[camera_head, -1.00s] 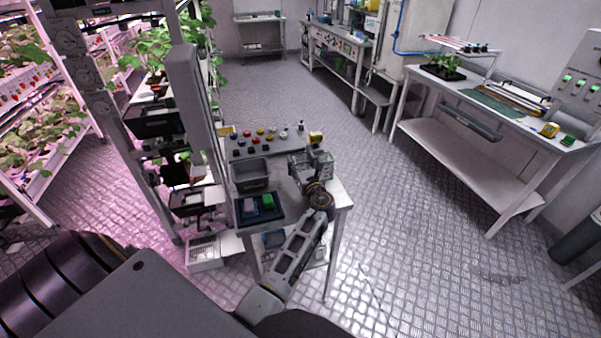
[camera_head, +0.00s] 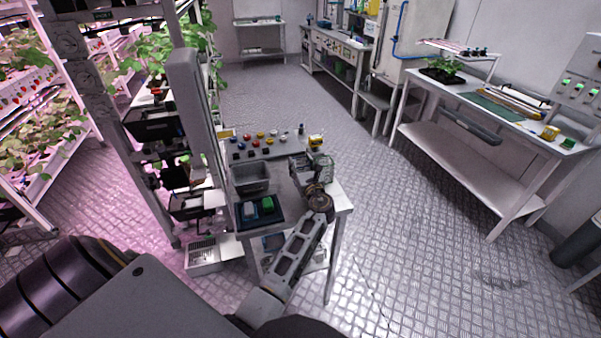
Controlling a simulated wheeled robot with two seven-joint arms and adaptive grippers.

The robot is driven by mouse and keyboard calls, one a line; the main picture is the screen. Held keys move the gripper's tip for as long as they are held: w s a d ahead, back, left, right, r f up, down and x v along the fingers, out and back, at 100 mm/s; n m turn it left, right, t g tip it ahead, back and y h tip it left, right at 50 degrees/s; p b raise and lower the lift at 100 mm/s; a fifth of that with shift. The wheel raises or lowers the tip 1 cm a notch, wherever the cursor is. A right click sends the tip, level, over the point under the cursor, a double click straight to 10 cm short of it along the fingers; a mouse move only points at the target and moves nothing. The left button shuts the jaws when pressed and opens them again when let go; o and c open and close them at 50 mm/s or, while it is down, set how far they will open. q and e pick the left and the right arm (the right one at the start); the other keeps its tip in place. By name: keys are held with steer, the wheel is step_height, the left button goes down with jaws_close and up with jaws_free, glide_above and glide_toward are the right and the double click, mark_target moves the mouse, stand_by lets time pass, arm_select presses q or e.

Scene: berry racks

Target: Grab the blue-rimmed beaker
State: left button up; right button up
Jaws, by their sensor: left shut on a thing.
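My left gripper (camera_head: 306,168) is over the right part of the small metal table (camera_head: 342,192), at the end of the arm that reaches up from the bottom. It is shut on a small clear vessel, the beaker (camera_head: 324,164), at the right side of its fingers. The beaker is small and partly hidden by the gripper. I cannot make out its blue rim, nor whether its base touches the tabletop. My right gripper is not in view.
A grey bin (camera_head: 251,179) and a dark tray (camera_head: 246,221) with white and green items stand left of the gripper. Several coloured knobs sit on a panel (camera_head: 270,146) behind, with a yellow item (camera_head: 316,141) at its right. Open floor lies right.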

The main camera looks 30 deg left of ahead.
arm_select(q)
step_height(320, 180, up, 10)
steer(key=p, duration=0.1)
stand_by(0.9)
